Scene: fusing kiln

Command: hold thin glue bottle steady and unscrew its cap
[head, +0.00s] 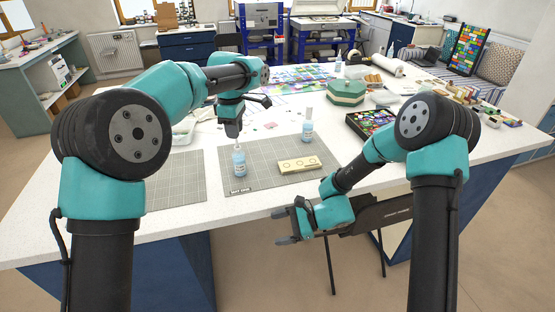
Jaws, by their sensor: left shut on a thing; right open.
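A small bottle with a pale blue body and white upper part (239,163) stands upright on the grey gridded mat (210,150). My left gripper (234,136) comes down from above and is shut on the top of this bottle; its fingers hide much of the top, so I cannot tell cap from neck. A similar blue bottle with a tall white top (307,131) stands upright at the mat's back right. I cannot read which bottle is the thin glue. My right gripper (283,226) is open and empty, low in front of the table's front edge.
A cream block with round holes (299,165) lies on the mat, right of the held bottle. A dark tray of colored glass pieces (373,120) and a green lidded box (346,93) stand further right and back. Another gridded mat (178,180) lies bare at left.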

